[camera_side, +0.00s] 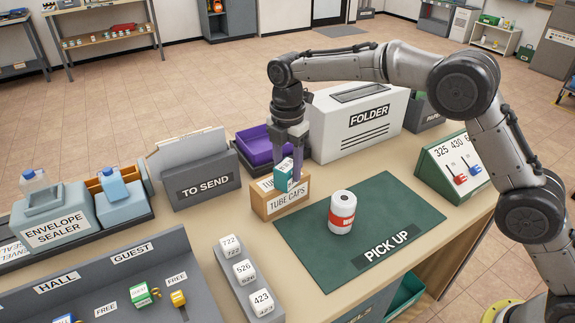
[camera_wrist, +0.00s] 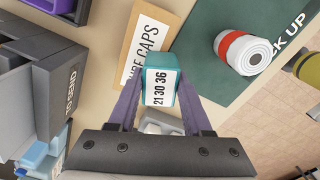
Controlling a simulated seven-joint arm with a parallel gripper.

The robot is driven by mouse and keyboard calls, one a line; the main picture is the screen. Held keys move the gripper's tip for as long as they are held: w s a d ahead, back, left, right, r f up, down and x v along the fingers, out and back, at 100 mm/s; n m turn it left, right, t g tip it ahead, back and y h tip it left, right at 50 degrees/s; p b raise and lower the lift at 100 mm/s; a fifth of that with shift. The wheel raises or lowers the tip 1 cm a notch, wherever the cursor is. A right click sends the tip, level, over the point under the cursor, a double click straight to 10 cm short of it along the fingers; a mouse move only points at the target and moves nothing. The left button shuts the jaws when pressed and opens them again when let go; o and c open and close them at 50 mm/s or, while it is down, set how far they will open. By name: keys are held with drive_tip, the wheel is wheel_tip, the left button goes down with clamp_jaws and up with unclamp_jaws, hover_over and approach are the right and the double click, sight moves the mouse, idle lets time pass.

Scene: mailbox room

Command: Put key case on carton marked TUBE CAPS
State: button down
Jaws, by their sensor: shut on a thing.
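The key case, as I take it, is a small teal box (camera_side: 284,174) with a white label; in the wrist view the case (camera_wrist: 160,82) reads "21 30 36". My gripper (camera_side: 288,168) points down and is shut on it, one purple finger on each side; the gripper (camera_wrist: 160,88) shows the same in the wrist view. The tan carton marked TUBE CAPS (camera_side: 284,203) stands at the left edge of the green mat, and in the wrist view the carton (camera_wrist: 133,60) lies partly behind the case. The case is over the carton's top; I cannot tell whether they touch.
A white roll with a red band (camera_side: 342,212) stands on the green PICK UP mat (camera_side: 412,215), right of the carton. The TO SEND holder (camera_side: 202,187), a purple tray (camera_side: 258,146) and the white FOLDER machine (camera_side: 355,125) stand behind. Numbered blocks (camera_side: 245,271) are in front.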

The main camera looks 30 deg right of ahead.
sight(287, 164)
drive_tip(key=shift+f, duration=0.1)
drive_tip(key=shift+c, duration=1.6)
unclamp_jaws()
wheel_tip(287, 164, up, 12)
drive_tip(key=shift+r, duration=0.2)
